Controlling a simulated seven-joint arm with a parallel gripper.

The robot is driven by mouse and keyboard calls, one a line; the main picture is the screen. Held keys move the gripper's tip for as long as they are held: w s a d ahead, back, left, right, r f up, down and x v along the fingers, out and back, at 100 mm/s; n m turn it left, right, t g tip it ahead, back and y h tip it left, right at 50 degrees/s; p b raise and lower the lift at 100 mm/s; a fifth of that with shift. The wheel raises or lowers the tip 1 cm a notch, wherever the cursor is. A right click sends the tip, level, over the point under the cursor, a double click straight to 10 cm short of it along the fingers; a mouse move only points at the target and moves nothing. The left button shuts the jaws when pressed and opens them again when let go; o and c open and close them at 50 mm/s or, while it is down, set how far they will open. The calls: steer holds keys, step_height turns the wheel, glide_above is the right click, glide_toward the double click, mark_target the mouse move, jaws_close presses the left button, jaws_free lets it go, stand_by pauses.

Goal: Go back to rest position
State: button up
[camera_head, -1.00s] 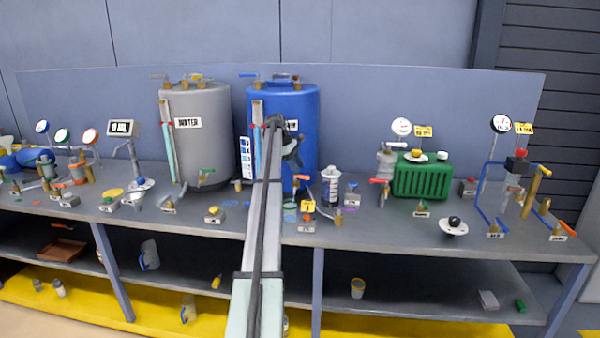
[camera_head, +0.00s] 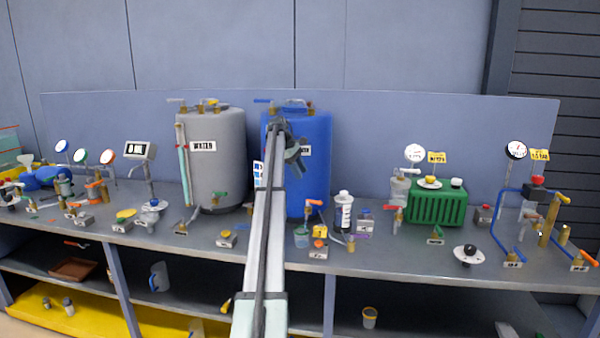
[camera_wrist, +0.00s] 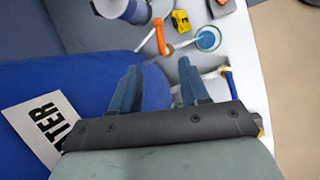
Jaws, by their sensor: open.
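My arm reaches up the middle of the head view, and my gripper (camera_head: 293,150) is in front of the blue tank (camera_head: 315,180). In the wrist view the two blue-grey fingers of my gripper (camera_wrist: 158,88) are apart with nothing between them. The blue tank (camera_wrist: 60,90) fills the left of that view, close beside the fingers, with a white label (camera_wrist: 40,128) on it. My arm hides part of the blue tank's front in the head view.
A grey WATER tank (camera_head: 215,165) stands left of the blue tank. The bench (camera_head: 400,262) carries several valves, a white bottle (camera_head: 344,210), a green ribbed unit (camera_head: 436,205) and gauges (camera_head: 516,150). A cup with blue contents (camera_wrist: 207,39) and an orange-handled valve (camera_wrist: 160,38) show beyond the fingers.

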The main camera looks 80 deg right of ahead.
steer(key=shift+w, duration=0.1)
